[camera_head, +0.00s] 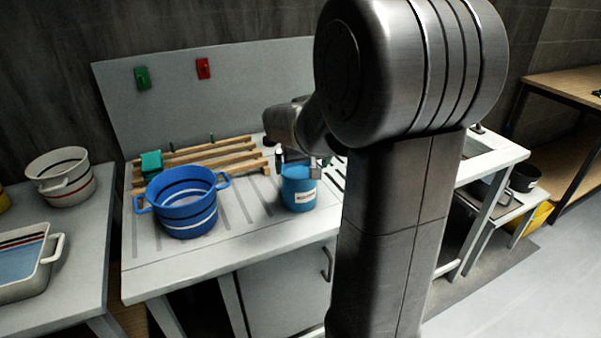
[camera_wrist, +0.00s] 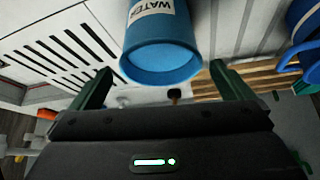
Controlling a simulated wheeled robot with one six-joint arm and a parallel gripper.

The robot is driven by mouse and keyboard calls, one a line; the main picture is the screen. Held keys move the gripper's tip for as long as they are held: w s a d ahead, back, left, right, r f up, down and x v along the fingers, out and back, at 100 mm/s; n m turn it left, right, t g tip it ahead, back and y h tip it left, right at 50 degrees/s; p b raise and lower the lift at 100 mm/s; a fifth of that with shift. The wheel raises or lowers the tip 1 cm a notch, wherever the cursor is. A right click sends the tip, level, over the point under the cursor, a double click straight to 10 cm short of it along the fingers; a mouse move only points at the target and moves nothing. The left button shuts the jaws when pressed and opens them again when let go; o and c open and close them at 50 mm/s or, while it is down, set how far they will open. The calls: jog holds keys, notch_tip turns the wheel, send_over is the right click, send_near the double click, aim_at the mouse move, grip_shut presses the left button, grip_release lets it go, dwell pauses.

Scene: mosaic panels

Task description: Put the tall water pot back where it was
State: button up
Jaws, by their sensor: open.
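The tall water pot (camera_head: 298,197) is a light blue cylinder with a white label. It stands on the ribbed grey-white worktop (camera_head: 255,248), to the right of a wider blue pot. In the wrist view the water pot (camera_wrist: 160,45) shows its "WATER" label and its light blue open top. My gripper (camera_head: 298,165) is at the pot's rim in the head view. In the wrist view the green fingers of my gripper (camera_wrist: 163,85) are spread apart, with the pot's top between or just beyond them. I cannot tell whether they touch it.
A wide blue two-handled pot (camera_head: 183,203) with stripes stands close on the left. Wooden slats (camera_head: 215,157) with a green block (camera_head: 151,164) lie behind. A white striped pot (camera_head: 62,177) and a tray (camera_head: 28,265) are on the left table. A sink (camera_head: 478,146) is at right.

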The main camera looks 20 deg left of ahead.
aim_at(299, 172)
jog(key=shift+v, duration=2.1)
jog(key=x, duration=1.2)
jog(key=shift+f, duration=0.1)
jog(key=shift+r, duration=0.85)
